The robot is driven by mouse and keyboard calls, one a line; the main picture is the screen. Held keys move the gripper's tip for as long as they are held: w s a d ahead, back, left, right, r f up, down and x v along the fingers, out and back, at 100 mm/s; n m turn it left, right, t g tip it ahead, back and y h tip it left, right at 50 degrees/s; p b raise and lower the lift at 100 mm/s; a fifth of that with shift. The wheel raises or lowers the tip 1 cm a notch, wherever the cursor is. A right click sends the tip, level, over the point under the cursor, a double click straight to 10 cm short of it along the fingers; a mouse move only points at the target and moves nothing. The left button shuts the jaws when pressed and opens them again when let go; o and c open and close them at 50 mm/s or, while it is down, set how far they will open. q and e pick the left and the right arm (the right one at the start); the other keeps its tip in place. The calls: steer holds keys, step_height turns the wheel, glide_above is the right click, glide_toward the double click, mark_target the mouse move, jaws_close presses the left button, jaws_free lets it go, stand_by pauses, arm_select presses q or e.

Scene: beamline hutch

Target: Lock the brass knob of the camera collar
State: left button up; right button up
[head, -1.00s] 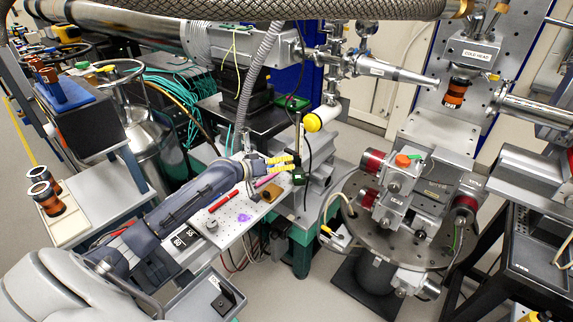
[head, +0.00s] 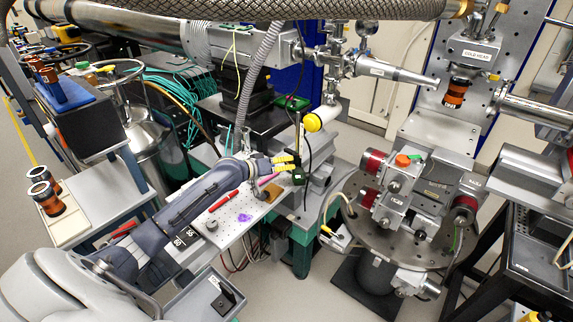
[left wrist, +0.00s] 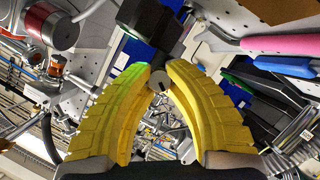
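My left gripper (head: 290,163), with yellow ribbed fingers, is at the far end of the perforated bench plate, beside a thin upright post (head: 297,135). A small black camera box (head: 299,177) sits low on this post, just past the fingertips. In the left wrist view the black box (left wrist: 148,20) is above the fingertips. A small round metallic knob (left wrist: 158,79) shows between the tips of my left gripper (left wrist: 159,68). The fingers stand apart on either side of it; contact is unclear. Its brass colour is not clear. My right gripper is not visible.
The bench plate (head: 239,231) holds a red marker (head: 223,201) and a brown block (head: 270,193). A yellow round cap (head: 313,122) stands above and beyond the post.

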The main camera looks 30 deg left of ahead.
arm_select(q)
jaws_close()
steer(key=shift+m+y, duration=0.3)
steer(key=shift+m, duration=0.2)
steer(key=shift+r+m+y, duration=0.15)
steer(key=shift+m+y, duration=1.15)
steer(key=shift+m, duration=0.6)
steer(key=o, duration=0.9)
jaws_free()
steer(key=shift+d, duration=0.1)
